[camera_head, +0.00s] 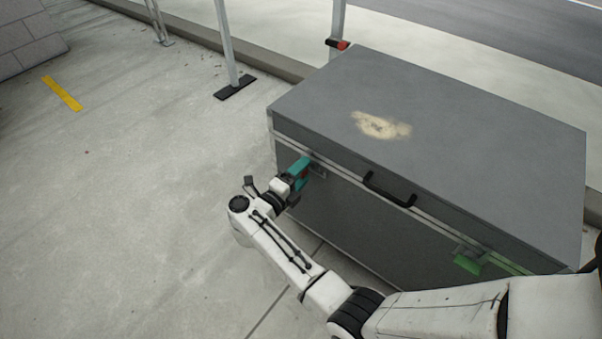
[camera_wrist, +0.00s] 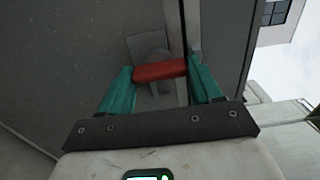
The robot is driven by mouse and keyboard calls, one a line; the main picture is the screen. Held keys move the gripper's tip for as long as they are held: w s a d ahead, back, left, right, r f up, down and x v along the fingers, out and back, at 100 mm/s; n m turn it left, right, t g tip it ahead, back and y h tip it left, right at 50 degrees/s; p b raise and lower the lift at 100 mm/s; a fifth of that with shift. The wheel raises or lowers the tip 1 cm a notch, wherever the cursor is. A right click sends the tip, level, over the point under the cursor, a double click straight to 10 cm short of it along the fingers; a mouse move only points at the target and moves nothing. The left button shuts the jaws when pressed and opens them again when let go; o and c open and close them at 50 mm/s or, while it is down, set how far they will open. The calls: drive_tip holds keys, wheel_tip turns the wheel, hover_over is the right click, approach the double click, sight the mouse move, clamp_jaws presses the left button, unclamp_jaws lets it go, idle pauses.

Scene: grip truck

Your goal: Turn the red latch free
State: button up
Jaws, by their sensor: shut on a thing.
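The red latch (camera_wrist: 160,72) is a short red bar on the front of the grey case (camera_head: 430,110), just beside the lid seam. In the wrist view it lies across the space between the two teal fingers of my gripper (camera_wrist: 162,88), a little tilted, with a finger at each end. A grey round mount and plate show behind it. In the head view my gripper (camera_head: 301,170) is at the left end of the case front, and the latch is mostly hidden by the fingers. My gripper is shut on the red latch.
A black handle (camera_head: 389,190) is at the middle of the case front. A green latch (camera_head: 468,263) is near the right end. A post with a black foot (camera_head: 235,88) stands behind left. The concrete floor (camera_head: 130,200) to the left is clear.

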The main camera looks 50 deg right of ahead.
drive_tip(key=shift+f, duration=0.1)
drive_tip(key=o, duration=1.1)
drive_tip(key=shift+c, duration=0.2)
drive_tip(key=shift+a, duration=0.15)
drive_tip(key=a+p, duration=0.1)
drive_tip(key=a, duration=0.9)
drive_tip(key=shift+s+a+p, duration=0.2)
drive_tip(key=shift+a+p, duration=0.1)
